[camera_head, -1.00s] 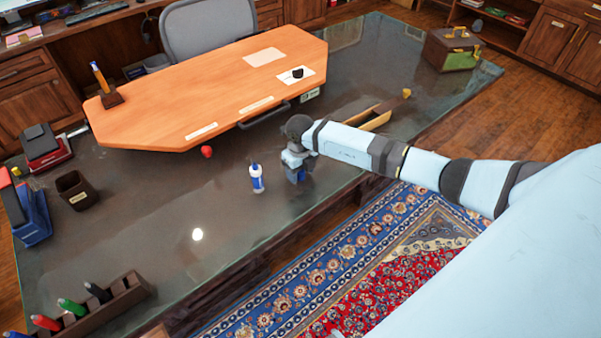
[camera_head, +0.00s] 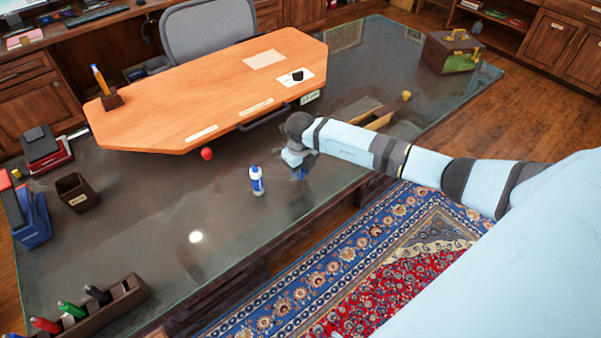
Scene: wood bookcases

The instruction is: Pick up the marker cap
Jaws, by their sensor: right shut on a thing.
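My right gripper (camera_head: 297,161) is just above the glass desk top (camera_head: 150,205), pointing down. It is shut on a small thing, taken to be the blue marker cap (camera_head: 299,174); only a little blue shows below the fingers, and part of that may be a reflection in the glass. A white and blue marker (camera_head: 257,182) stands upright on the glass, just left of the gripper and apart from it. My left gripper is not in view.
An orange wooden board (camera_head: 220,95) lies behind the gripper, with a red ball-like thing (camera_head: 207,154) at its front edge. A wooden marker holder (camera_head: 115,303) with several markers is at the lower left. A dark cup (camera_head: 77,192) stands at left. The glass front middle is clear.

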